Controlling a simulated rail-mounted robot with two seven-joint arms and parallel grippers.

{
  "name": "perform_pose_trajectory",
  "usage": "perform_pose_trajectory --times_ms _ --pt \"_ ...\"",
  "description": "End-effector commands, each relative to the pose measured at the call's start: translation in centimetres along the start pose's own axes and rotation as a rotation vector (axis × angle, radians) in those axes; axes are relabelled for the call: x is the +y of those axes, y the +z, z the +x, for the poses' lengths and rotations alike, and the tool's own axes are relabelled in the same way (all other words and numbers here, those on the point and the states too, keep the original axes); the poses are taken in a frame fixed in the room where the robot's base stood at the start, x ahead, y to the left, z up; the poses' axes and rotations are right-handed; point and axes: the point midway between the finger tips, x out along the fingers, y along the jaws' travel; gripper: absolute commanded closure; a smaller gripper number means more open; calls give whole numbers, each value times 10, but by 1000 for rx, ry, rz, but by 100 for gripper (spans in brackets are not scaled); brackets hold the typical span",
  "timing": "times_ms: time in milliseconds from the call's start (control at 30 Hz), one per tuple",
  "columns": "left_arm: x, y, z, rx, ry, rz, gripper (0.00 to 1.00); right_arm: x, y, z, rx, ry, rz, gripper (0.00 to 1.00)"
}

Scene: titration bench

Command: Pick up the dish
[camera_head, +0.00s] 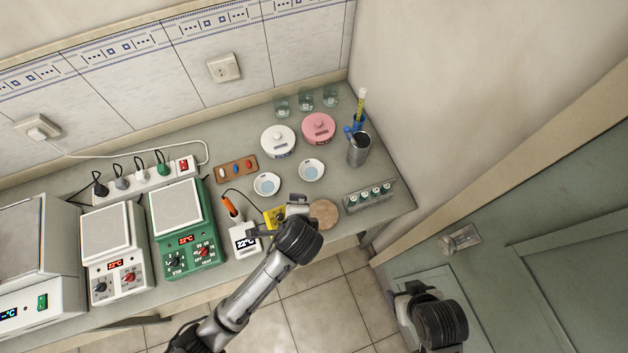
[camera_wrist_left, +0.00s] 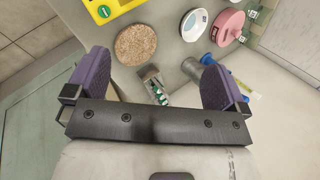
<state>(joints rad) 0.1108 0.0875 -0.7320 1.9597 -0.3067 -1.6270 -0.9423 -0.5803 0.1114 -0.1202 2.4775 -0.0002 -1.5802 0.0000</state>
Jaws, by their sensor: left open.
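Two small white dishes with pale blue centres stand on the bench in the head view: the left dish (camera_head: 267,185) and the right dish (camera_head: 312,171). One dish (camera_wrist_left: 195,24) also shows at the top of the left wrist view; I cannot tell which of the two. My left gripper (camera_head: 279,218) is over the bench's front edge, nearer the front than both dishes and apart from them. In the left wrist view its purple fingers (camera_wrist_left: 155,80) are wide apart with nothing between them. My right gripper (camera_head: 408,297) hangs by the door; its fingers are unclear.
A round cork mat (camera_head: 324,213), a vial rack (camera_head: 369,195) and a metal cup (camera_head: 359,152) stand right of my left gripper. A pink container (camera_head: 318,127) and a white one (camera_head: 278,141) are behind the dishes. A green stirrer (camera_head: 184,228) stands left.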

Motion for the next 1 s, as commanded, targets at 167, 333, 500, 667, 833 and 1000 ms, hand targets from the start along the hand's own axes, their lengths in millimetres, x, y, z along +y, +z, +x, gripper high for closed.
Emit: perform_pose_trajectory --times_ms 167,333,500,667,833,1000 --pt "-35 -44 60 -189 -163 544 0 -2 20 64 2 1 -1 32" --pt "-65 -60 84 -395 -245 901 0 -1 29 93 2 5 -7 32" --pt "-85 -66 94 -544 -273 1095 0 1 34 107 2 11 -13 32" --pt "-86 -68 105 -602 -277 1167 0 1 36 113 3 11 -13 32" --pt "-72 -72 130 -610 -276 1177 0 0 38 119 3 9 -12 32" --pt "-57 -75 154 -607 -276 1173 0 -1 39 124 4 6 -8 32"
